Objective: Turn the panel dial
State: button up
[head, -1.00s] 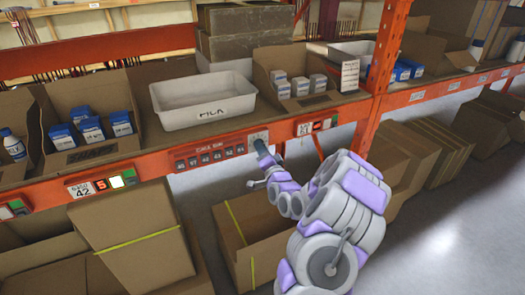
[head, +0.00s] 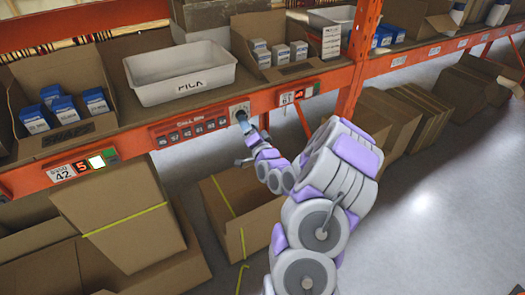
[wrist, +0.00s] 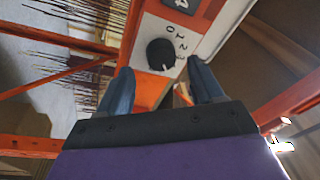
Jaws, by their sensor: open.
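The panel dial (wrist: 161,54) is a round black knob on a pale plate with the digits 0, 1, 2, 3 beside it, seen in the wrist view. In the head view its plate (head: 239,108) sits at the right end of the red panel strip, partly hidden by my gripper. My gripper (wrist: 162,80) is open in the wrist view, its two blue-grey fingers pointing toward the dial, one at each lower side. No contact with the dial shows. In the head view my gripper (head: 243,122) is at the panel.
A row of numbered buttons (head: 190,131) runs left of the dial on the orange shelf beam. An open cardboard box (head: 243,213) stands below my arm.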

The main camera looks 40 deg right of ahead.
jog(key=p+v, duration=1)
jog(key=v, duration=0.4)
jog(key=shift+d+f, duration=0.1)
jog(key=shift+d, duration=0.05)
dwell(0.4)
